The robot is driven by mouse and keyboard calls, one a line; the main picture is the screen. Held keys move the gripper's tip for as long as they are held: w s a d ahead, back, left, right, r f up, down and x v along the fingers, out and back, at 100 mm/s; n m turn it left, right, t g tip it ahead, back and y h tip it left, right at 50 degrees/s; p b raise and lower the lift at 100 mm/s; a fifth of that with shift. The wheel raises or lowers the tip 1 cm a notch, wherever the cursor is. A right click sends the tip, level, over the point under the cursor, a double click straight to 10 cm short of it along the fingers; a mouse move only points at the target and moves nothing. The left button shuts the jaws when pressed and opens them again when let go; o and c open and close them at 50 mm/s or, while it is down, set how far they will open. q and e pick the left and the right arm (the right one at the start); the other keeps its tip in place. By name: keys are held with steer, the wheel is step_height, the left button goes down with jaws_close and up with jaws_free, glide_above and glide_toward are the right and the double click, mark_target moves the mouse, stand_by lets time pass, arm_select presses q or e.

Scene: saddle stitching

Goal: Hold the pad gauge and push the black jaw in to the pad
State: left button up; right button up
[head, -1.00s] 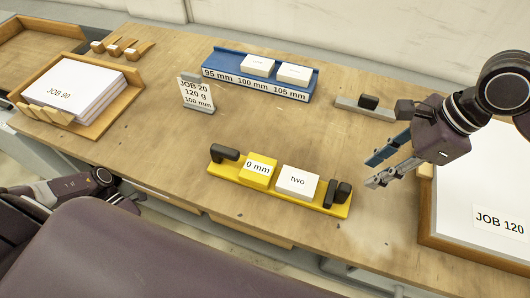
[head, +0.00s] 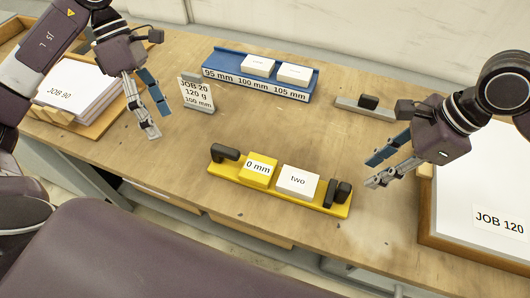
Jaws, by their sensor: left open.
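The yellow pad gauge (head: 325,207) lies on the bench at the front middle. A black hooked piece (head: 225,152) stands at its left end, and a black jaw with a knob (head: 338,193) at its right end. Between them sit a yellow block marked "0 mm" (head: 259,170) and a white pad marked "two" (head: 298,182). A small gap shows between the pad and the right jaw. My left gripper (head: 158,122) is open and empty, above the bench left of the gauge. My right gripper (head: 371,173) is open and empty, right of the gauge and apart from it.
A blue rack (head: 260,84) with white pads stands behind, beside a "JOB 20" card (head: 198,93). A grey bar with a black block (head: 365,105) lies at back right. Paper trays stand left (head: 97,130) and right (head: 428,215). Bench around the gauge is clear.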

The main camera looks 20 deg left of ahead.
mark_target(265, 170)
arm_select(q)
steer(key=w+d+f+m+y, duration=0.1)
steer(key=d+f, duration=0.1)
steer(key=d, duration=0.2)
steer(key=w+d+f+m, duration=0.1)
steer(key=d+f, duration=0.1)
steer(key=d, duration=0.2)
steer(key=w+d+f+m+y, duration=0.1)
steer(key=w+d+f, duration=0.1)
steer(key=d, duration=0.2)
steer(key=shift+d+f+t+y, duration=0.1)
steer(key=shift+f+t+y, duration=0.1)
steer(key=shift+t+y, duration=0.1)
steer(key=d+f+m, duration=0.1)
steer(key=d, duration=0.2)
steer(key=d+f+m+t+y, duration=0.1)
steer(key=d, duration=0.2)
steer(key=w+d+f+m+t+y, duration=0.1)
steer(key=d, duration=0.3)
steer(key=shift+d+f+m, duration=0.2)
steer(key=shift+m, duration=0.1)
step_height(265, 170, down, 8)
steer(key=shift+r, duration=0.2)
steer(key=shift+c, duration=0.2)
